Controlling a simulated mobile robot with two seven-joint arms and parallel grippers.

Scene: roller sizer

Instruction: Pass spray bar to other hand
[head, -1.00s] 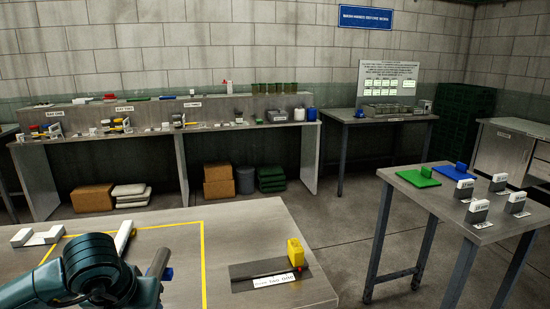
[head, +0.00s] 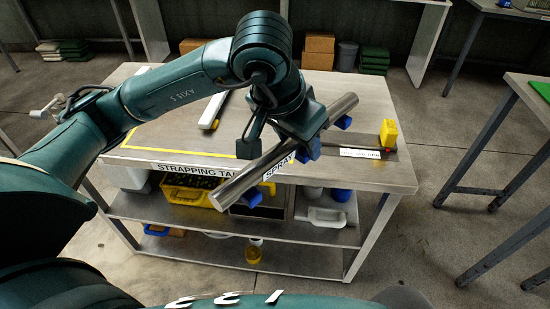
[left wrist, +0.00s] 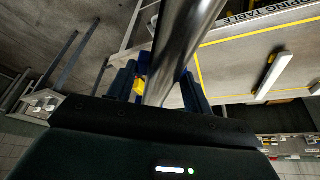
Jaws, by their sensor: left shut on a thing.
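The spray bar (head: 245,178) is a long grey metal tube with blue pieces along it. It is held tilted above the table's front edge, its lower end to the left and its upper end to the right. My left gripper (head: 308,147) is shut around it near the middle. In the left wrist view the bar (left wrist: 176,50) runs up between the blue fingers of my left gripper (left wrist: 160,90). My right gripper is not in view.
The metal table (head: 365,115) has a yellow taped outline and a white-and-dark part (head: 213,110) on it. A yellow block (head: 389,133) stands at its right. A yellow bin (head: 185,190) sits on the shelf below. Another table (head: 530,90) stands at the right.

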